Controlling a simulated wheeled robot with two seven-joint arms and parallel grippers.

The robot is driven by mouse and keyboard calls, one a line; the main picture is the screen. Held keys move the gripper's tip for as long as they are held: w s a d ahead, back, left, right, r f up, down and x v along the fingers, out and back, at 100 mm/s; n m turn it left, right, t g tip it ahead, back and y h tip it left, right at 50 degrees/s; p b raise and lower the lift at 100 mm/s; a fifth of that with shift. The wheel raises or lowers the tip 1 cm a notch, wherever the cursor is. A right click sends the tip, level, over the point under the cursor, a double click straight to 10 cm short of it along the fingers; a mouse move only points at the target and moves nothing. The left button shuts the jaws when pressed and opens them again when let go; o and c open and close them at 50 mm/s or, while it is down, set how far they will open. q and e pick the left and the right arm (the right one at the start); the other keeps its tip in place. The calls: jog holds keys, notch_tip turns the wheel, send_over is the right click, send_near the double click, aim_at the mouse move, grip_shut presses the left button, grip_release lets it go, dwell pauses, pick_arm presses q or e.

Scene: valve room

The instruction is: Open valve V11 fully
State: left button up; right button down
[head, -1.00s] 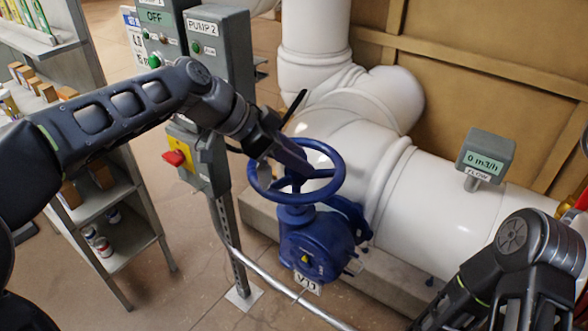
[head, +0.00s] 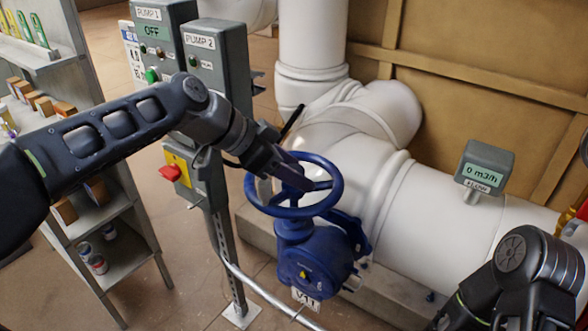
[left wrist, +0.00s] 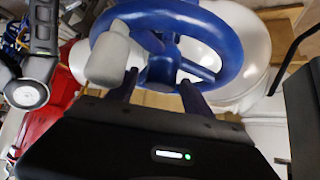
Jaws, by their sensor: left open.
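Valve V11 has a blue handwheel (head: 337,186) on a blue body (head: 312,262) with a V11 tag (head: 305,298), beside a white pipe. My left gripper (head: 303,178) is at the handwheel, reaching in from the upper left over its rim. In the left wrist view the two dark fingers (left wrist: 160,84) are apart, with the wheel's hub and spokes beyond and the blue rim (left wrist: 225,40) arching above. Contact with the wheel cannot be told. My right arm shows at lower right; its gripper is out of view.
The flow meter (head: 484,168) reads 0 m3/h. The PUMP 1 box (head: 160,40) reads OFF; the PUMP 2 box (head: 215,65) stands beside it. A red switch (head: 171,173) is left of the wheel. A metal shelf (head: 110,225) stands at left. A pale conduit (head: 265,291) crosses below.

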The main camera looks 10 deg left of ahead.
pick_arm(q)
jog(key=v, duration=0.7)
jog(key=shift+a+r+b, duration=0.25)
jog(key=shift+a+b, duration=0.05)
jog(key=shift+b, duration=0.1)
jog(key=shift+s, duration=0.1)
